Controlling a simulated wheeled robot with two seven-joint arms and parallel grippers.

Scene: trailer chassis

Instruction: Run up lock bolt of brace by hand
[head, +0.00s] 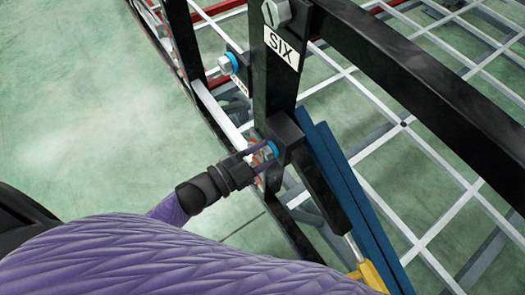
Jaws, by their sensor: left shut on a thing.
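My left gripper (262,154) reaches in from the lower left and is shut on the lock bolt (271,149). Only a blue ring and part of the bolt's silver head show between the fingers. The bolt sits at a black block (287,131) low on the black upright brace (275,85). The brace carries a white label reading "SIX" (282,46). A large silver bolt head (275,13) sits above the label. My right gripper is not in view.
Another silver bolt with a blue ring (228,64) sticks out at upper left. A thick black beam (420,95) runs to the right over a white grid (405,150). A dark blue bar (345,205) slants beside the brace. Green floor (80,120) is clear at left.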

